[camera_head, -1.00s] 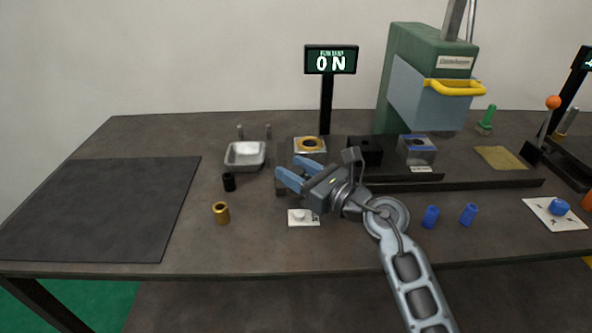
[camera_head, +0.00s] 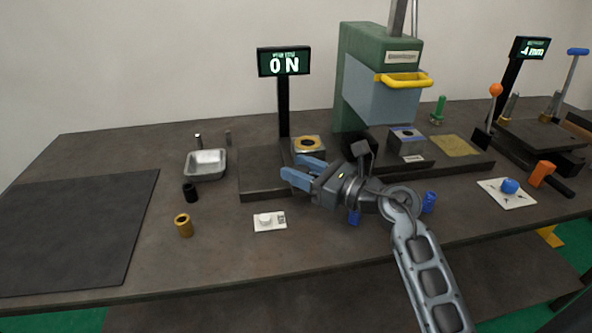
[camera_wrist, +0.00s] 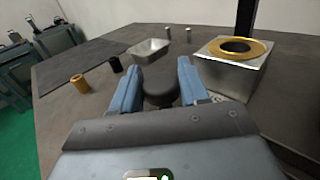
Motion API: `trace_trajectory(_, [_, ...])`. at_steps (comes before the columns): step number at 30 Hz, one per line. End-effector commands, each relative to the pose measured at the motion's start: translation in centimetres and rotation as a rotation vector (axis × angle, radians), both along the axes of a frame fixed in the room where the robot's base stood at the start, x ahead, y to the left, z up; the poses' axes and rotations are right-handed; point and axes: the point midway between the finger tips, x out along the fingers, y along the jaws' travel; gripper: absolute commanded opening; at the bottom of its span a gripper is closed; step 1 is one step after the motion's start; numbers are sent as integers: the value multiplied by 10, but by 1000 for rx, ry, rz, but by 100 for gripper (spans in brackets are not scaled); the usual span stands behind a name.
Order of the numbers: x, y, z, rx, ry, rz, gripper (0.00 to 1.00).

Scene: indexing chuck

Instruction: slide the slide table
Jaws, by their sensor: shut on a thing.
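The slide table (camera_head: 424,166) is a dark carriage on a long dark base (camera_head: 262,172) below the press. It carries a silver block with a gold ring (camera_head: 307,145) at its left end and a grey block with a blue-edged top (camera_head: 406,143) at its right. My gripper (camera_head: 298,170) is in front of the ringed block. In the wrist view its blue fingers (camera_wrist: 159,72) are shut on a round dark knob (camera_wrist: 160,92). My gripper and arm hide the middle of the slide table, and the knob's mounting is hidden.
The green press (camera_head: 362,75) stands behind the slide table. A metal tray (camera_head: 205,166), a black bushing (camera_head: 190,193) and a brass bushing (camera_head: 184,225) are at left. A white card with a button (camera_head: 269,221) lies in front. The base's left end is bare.

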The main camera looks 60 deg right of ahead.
Motion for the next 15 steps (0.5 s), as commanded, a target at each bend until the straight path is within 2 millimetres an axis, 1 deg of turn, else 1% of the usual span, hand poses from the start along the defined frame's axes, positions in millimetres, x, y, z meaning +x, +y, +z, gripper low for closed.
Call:
trace_trajectory(1, [0, 0, 0, 0, 0, 0, 0])
trace_trajectory(2, [0, 0, 0, 0, 0, 0, 47])
trace_trajectory(7, [1, 0, 0, 0, 0, 1, 64])
trace_trajectory(15, [1, 1, 2, -1, 0, 1, 64])
